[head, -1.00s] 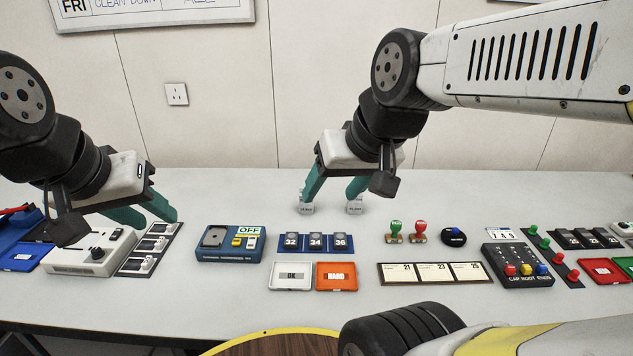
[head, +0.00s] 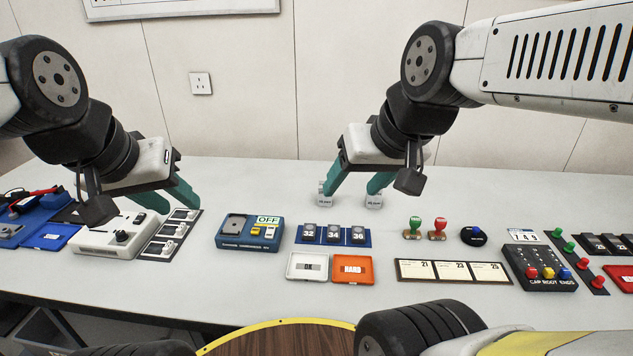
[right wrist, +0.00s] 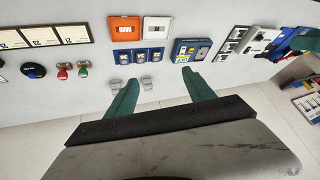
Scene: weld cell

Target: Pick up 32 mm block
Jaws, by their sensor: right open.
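Two small pale grey blocks with dark lettering stand on the table under my right gripper: a left block (head: 324,201) and a right block (head: 374,202). Their labels are too small to read surely, so I cannot tell which is the 32 mm one. My right gripper (head: 351,191) is open, its green fingers pointing down, one over or behind each block. In the right wrist view the gripper (right wrist: 160,92) is empty; one block (right wrist: 145,83) lies ahead between the fingertips, the other (right wrist: 119,86) by the left finger. My left gripper (head: 178,208) is open and empty above the three-switch strip.
A blue rack (head: 333,243) holds tiles marked 32, 34 and 36. White OK (head: 307,275) and orange HARD (head: 353,270) trays lie in front. A blue device (head: 240,241) stands left, green and red stamps (head: 437,236) right. The table behind the blocks is clear.

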